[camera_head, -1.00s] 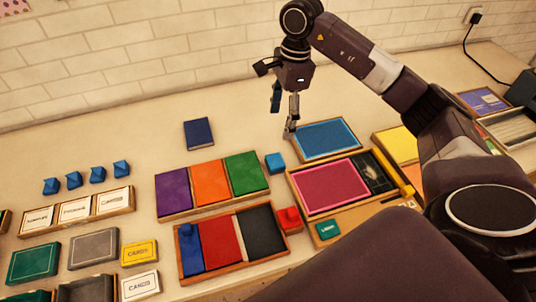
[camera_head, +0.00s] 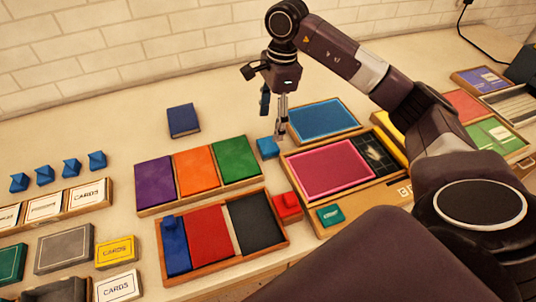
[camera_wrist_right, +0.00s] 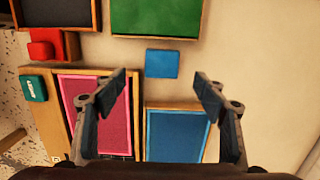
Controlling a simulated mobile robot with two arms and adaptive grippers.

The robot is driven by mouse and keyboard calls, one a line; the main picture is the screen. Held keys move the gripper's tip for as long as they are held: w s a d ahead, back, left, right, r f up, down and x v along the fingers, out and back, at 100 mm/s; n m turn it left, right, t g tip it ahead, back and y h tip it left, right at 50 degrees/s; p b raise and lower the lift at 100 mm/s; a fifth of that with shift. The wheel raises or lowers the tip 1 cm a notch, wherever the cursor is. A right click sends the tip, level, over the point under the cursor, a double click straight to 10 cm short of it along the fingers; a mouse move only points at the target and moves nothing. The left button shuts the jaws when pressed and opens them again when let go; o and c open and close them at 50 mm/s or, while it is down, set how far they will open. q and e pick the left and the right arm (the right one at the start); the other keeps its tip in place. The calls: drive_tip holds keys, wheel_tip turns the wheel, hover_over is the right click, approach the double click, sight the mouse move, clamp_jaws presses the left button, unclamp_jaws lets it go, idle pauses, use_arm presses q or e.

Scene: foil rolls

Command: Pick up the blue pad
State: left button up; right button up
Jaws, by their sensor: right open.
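A small blue square pad (camera_head: 267,147) lies on the table between the green panel and the large light-blue framed pad (camera_head: 322,119). My right gripper (camera_head: 272,124) is open and empty, pointing down above the table close behind the small blue pad. In the right wrist view the small blue pad (camera_wrist_right: 162,63) lies beyond the open fingertips (camera_wrist_right: 160,88), roughly centred between them. A dark blue pad (camera_head: 176,250) sits in a wooden tray with red and black ones. My left gripper is not in view.
The framed pink pad (camera_head: 322,170), small red block (camera_head: 287,204) and teal block (camera_head: 330,215) stand near. A tray of purple, orange and green panels (camera_head: 235,160) is at left. A dark blue book (camera_head: 183,120) lies behind. Bare table is clear at the back.

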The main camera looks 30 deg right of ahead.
sight(268, 144)
wheel_tip(268, 144, down, 2)
drive_tip(key=shift+a+f+p, duration=0.15)
drive_tip(key=shift+p, duration=0.25)
drive_tip(key=f+p, duration=0.1)
drive_tip(key=f, duration=0.1)
drive_tip(key=f+p, duration=0.1)
drive_tip(key=f, duration=0.2)
drive_tip(key=shift+w, duration=0.2)
drive_tip(key=shift+a+f, duration=0.1)
drive_tip(key=shift+f, duration=0.2)
drive_tip(key=shift+c, duration=0.4)
drive_tip(key=c, duration=1.2)
drive_tip(key=shift+o, duration=0.2)
drive_tip(key=shift+r, duration=0.1)
